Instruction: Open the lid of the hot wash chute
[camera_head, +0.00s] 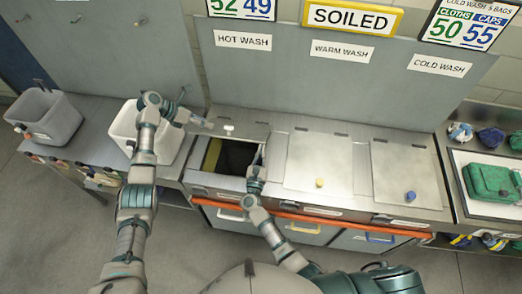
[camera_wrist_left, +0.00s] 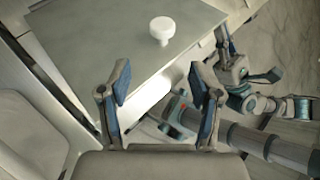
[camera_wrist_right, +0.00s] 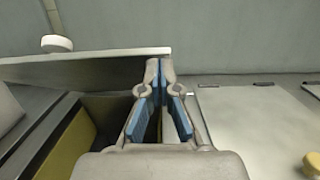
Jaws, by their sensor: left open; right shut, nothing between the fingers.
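The hot wash chute has its lid (camera_head: 250,131) raised at a tilt, with a white knob (camera_head: 228,127) on its face. Below it the dark opening (camera_head: 236,157) with a yellow inner wall shows. The lid (camera_wrist_left: 105,45) and knob (camera_wrist_left: 162,30) also show in the left wrist view. My left gripper (camera_head: 206,123) is open and empty near the lid's left side. My right gripper (camera_head: 260,152) is shut and empty at the opening's right side. In the right wrist view its fingertips (camera_wrist_right: 159,68) are at the lid's right edge; contact is unclear.
The warm wash lid (camera_head: 320,160) and cold wash lid (camera_head: 405,175) lie flat to the right. A white bin (camera_head: 125,127) stands left of the chute, with a grey bin (camera_head: 50,117) farther left. An orange rail (camera_head: 310,217) runs along the front. A grey back panel rises behind.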

